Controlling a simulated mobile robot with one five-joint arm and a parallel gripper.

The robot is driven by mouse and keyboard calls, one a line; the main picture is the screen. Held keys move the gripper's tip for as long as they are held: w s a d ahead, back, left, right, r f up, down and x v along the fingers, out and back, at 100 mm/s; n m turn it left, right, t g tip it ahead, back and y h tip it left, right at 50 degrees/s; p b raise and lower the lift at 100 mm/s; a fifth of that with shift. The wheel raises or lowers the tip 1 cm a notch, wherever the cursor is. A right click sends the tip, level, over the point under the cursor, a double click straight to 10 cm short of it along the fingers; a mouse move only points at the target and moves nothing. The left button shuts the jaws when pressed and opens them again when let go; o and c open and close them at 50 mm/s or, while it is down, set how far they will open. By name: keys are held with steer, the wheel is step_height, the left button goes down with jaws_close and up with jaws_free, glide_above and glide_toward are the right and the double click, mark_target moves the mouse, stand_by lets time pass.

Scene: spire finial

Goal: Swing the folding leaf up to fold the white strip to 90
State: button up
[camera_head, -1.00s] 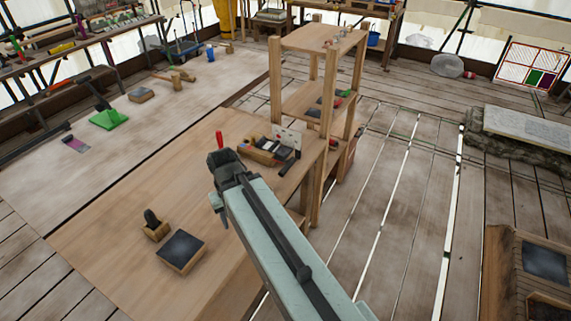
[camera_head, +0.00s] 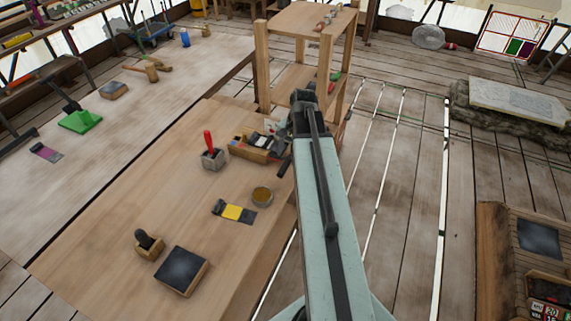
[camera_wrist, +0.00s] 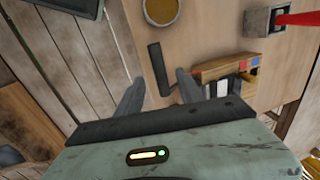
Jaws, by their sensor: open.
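My gripper (camera_head: 302,112) is open and empty; in the wrist view its two fingers (camera_wrist: 158,82) show apart. It is above the right edge of the wooden bench (camera_head: 130,195). A short dark bar (camera_wrist: 158,68) lies ahead of and between the fingers in the wrist view; I see no contact. A wooden tray (camera_head: 250,148) with coloured blocks and white pieces is beside it; it also shows in the wrist view (camera_wrist: 228,68). I cannot clearly make out the folding leaf or the white strip; they may be hidden or too small to tell.
A grey block with a red handle (camera_head: 212,158), a round tin (camera_head: 262,196), a yellow and dark strip (camera_head: 232,212), a plane-like tool (camera_head: 148,243) and a dark slab (camera_head: 182,270) sit on the bench. A wooden shelf stand (camera_head: 262,70) rises behind.

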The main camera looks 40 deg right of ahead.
mark_target(285, 165)
steer(key=f+b, duration=0.4)
steer(key=w+f+b, duration=0.1)
steer(key=f+b, duration=0.1)
steer(key=f, duration=0.1)
steer(key=shift+a, duration=0.2)
steer(key=shift+r, duration=0.15)
jaws_close()
stand_by(0.9)
